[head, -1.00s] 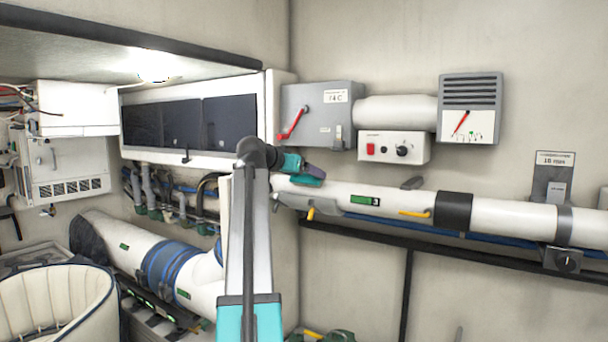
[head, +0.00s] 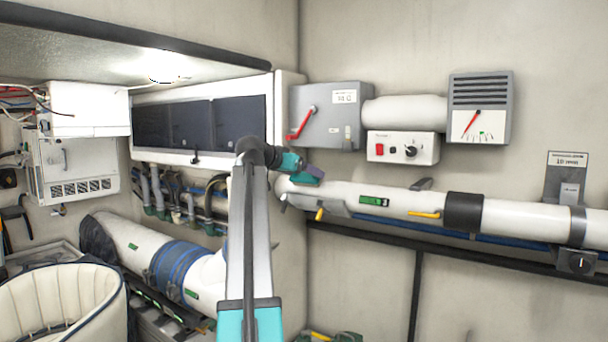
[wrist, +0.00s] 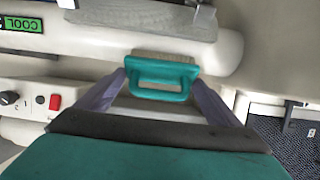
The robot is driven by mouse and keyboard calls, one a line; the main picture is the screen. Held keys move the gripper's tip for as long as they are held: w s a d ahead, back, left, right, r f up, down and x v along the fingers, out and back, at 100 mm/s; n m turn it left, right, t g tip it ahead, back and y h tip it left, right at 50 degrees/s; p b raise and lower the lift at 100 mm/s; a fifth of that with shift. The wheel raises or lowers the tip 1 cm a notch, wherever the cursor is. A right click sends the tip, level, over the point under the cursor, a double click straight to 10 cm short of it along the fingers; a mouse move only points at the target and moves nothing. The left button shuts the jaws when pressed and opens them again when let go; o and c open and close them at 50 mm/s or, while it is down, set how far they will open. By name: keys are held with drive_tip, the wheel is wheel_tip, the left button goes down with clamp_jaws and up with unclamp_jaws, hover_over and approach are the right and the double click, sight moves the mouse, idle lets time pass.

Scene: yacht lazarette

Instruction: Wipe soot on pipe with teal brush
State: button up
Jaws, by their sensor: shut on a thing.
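My gripper (head: 314,172) is shut on the teal brush (wrist: 162,82), which sits between the two purple-grey fingers in the wrist view. The brush has a looped handle, and its pale bristles face the pipe. In the head view the brush (head: 304,180) shows as a small teal piece at the left end of the white pipe (head: 415,203) on the right wall. The pipe also crosses the top of the wrist view (wrist: 100,38). The bristles are at or very near the pipe; I cannot tell whether they touch. I cannot clearly make out soot.
A grey switch box (head: 328,112) with a red lever and a white control box (head: 402,148) are above the pipe. The pipe carries yellow levers and a black band (head: 463,212). A large hose with blue bands (head: 178,264) and a cream seat (head: 65,305) are at left.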

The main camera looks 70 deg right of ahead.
drive_tip(key=shift+r, duration=0.1)
drive_tip(key=shift+w+a+r+p, duration=0.25)
drive_tip(key=shift+a+r+p, duration=0.2)
drive_tip(key=shift+a+r, duration=0.6)
drive_tip(key=shift+w+a+r+p, duration=0.2)
drive_tip(key=shift+a+r+p, duration=0.25)
drive_tip(key=shift+a+r, duration=0.55)
drive_tip(key=shift+d+r, duration=0.15)
drive_tip(key=shift+r, duration=0.05)
drive_tip(key=shift+w+a+r+p, duration=0.25)
drive_tip(key=shift+a+r+p, duration=0.15)
drive_tip(key=shift+a+r, duration=0.6)
drive_tip(key=shift+d+r, duration=0.1)
drive_tip(key=shift+r, duration=0.15)
